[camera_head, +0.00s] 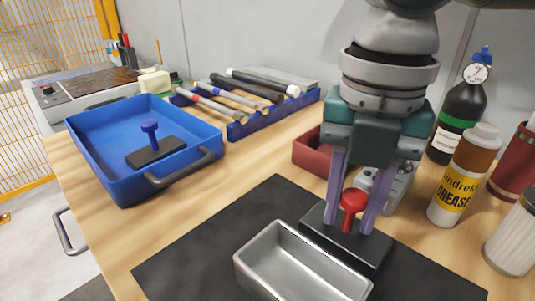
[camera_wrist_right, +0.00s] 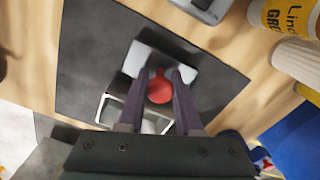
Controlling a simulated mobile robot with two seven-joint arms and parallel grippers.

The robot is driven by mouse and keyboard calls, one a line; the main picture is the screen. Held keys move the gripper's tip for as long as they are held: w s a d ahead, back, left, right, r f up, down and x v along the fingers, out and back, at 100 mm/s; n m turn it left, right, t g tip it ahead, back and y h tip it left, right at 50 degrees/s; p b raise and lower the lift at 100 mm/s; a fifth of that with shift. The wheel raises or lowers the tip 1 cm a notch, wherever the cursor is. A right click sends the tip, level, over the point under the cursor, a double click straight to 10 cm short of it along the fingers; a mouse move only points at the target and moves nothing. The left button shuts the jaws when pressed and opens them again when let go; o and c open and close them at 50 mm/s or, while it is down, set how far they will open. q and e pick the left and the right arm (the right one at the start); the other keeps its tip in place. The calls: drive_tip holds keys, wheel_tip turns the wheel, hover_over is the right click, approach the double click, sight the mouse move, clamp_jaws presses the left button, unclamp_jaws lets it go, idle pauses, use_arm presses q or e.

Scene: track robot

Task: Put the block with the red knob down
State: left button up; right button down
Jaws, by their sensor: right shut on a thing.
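My right gripper (camera_head: 355,212) comes down from above, its two purple fingers shut on the red knob (camera_head: 353,200) of a dark rectangular block (camera_head: 318,222). The block is upright over the black mat (camera_head: 200,254), just behind the silver metal tray (camera_head: 262,268). I cannot tell whether its underside touches the mat. In the right wrist view the red knob (camera_wrist_right: 159,88) sits between the fingers (camera_wrist_right: 158,78), with the block (camera_wrist_right: 172,64) beyond it. My left gripper is not in view.
A blue tray (camera_head: 97,172) at left holds a dark block with a blue knob (camera_head: 150,136). A rack (camera_head: 262,121) of rods, a red bin (camera_head: 307,151), a grease bottle (camera_head: 462,180) and a black bottle (camera_head: 457,118) stand around. The mat's left part is clear.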

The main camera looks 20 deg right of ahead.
sight(354, 194)
drive_tip(key=shift+f, duration=0.25)
drive_tip(key=c, duration=0.6)
unclamp_jaws()
drive_tip(key=shift+f, duration=0.15)
wheel_tip(354, 194, up, 12)
drive_tip(key=p, duration=0.3)
drive_tip(key=shift+f, duration=0.2)
drive_tip(key=shift+r, duration=0.4)
